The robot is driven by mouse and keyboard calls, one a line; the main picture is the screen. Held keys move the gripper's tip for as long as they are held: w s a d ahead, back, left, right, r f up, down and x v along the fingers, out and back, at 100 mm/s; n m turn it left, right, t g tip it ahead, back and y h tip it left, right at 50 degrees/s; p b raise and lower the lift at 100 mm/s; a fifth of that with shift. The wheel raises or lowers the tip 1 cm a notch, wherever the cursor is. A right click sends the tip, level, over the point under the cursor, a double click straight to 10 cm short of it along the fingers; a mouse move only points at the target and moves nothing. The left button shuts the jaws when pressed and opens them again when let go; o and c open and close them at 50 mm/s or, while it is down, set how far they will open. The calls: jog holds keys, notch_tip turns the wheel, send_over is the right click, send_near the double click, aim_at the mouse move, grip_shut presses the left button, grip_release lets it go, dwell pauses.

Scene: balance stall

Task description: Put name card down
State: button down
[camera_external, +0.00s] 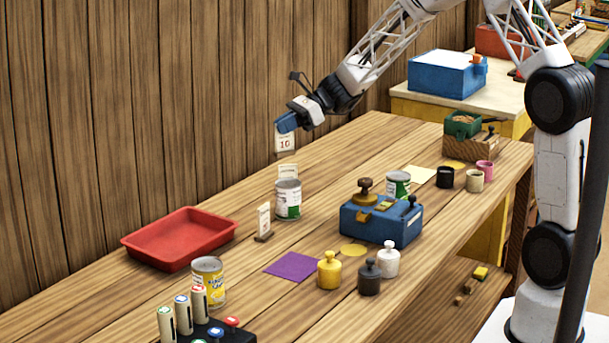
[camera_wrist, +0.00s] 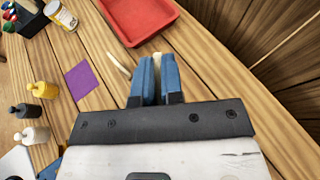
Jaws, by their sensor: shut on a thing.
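The white name card (camera_external: 285,141) marked "10" hangs upright below the blue fingers of my gripper (camera_external: 286,123). My gripper is shut on it and holds it in the air, above the wall side of the wooden table (camera_external: 340,165). In the wrist view, the blue fingers (camera_wrist: 157,72) are close together, with a thin pale edge of the card (camera_wrist: 157,56) between their tips. Another pale card (camera_external: 288,171) shows below, partly hidden behind a green-and-white can (camera_external: 288,199). A further card (camera_external: 264,219) stands upright in a small wooden holder, nearer the red tray.
A red tray (camera_external: 180,238) lies to the left; a yellow can (camera_external: 208,281) stands in front of it. A purple square (camera_external: 292,266), several weights (camera_external: 369,277) and a blue balance box (camera_external: 382,221) occupy the front middle. The table's back strip right of the cards looks clear.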

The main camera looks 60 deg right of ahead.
jog(key=s+d+m+t+h, duration=0.1)
jog(key=s+d, duration=0.4)
jog(key=d, duration=0.3)
jog(key=s+d+m+t+h, duration=0.1)
jog(key=s+d+m+t, duration=0.1)
jog(key=s+d, duration=0.45)
notch_tip(320, 180, down, 10)
jog(key=w+d, duration=0.1)
jog(key=shift+d, duration=0.2)
jog(key=shift+w+f, duration=0.1)
jog(key=shift+w, duration=0.15)
jog(key=w+d, duration=0.2)
jog(key=w, duration=0.5)
jog(key=w+d+f, duration=0.1)
jog(key=w+d, duration=0.2)
jog(key=w, duration=0.5)
jog(key=shift+f, duration=0.2)
jog(key=shift+f, duration=1.75)
jog(key=shift+f, duration=0.2)
